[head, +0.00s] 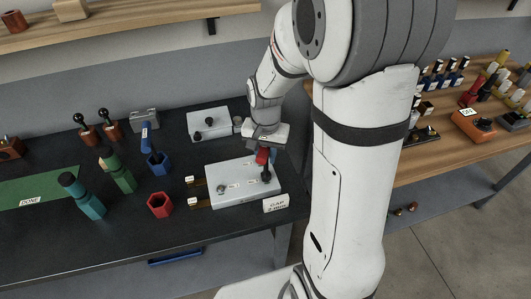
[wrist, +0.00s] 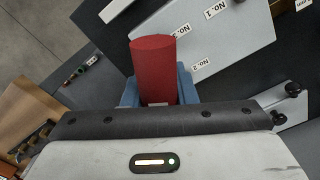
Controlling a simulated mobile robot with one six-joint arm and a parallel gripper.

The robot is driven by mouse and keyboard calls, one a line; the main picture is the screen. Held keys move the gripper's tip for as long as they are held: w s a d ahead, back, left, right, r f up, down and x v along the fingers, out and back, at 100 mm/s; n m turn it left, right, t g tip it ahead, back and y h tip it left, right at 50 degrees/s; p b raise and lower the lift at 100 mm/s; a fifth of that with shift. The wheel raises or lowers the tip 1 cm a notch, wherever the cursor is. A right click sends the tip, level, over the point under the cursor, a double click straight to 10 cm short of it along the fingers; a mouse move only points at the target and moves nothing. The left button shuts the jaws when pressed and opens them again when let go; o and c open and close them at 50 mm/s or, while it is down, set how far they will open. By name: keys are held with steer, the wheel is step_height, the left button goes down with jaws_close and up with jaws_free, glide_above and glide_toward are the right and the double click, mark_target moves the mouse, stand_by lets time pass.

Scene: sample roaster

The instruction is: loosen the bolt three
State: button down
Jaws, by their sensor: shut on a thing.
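In the wrist view the plate (wrist: 225,45) carries the labels No. 1, No. 2 and No. 3; the No. 3 label (wrist: 167,32) is next to the red handle. My gripper (head: 263,147) is shut on a red-handled tool (head: 262,156) above the plate's back right part. The red handle (wrist: 153,68) points toward the wrist camera between the blue-grey fingers. A dark bolt or tool end (head: 266,176) shows below it; contact cannot be told. Bolt three's head is not clearly seen.
A red hexagonal holder (head: 159,206) stands empty left of the plate. Green (head: 117,171) and teal (head: 83,197) tools stand further left. A "GAP 2 mm" sign (head: 276,204) stands at the plate's front right corner.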

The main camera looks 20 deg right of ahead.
steer(key=shift+d+n, duration=0.1)
steer(key=shift+n, duration=1.8)
steer(key=n, duration=0.3)
steer(key=shift+b, duration=0.3)
steer(key=shift+n, duration=0.5)
steer(key=n, duration=0.3)
steer(key=shift+d+n, duration=0.15)
steer(key=shift+n, duration=0.25)
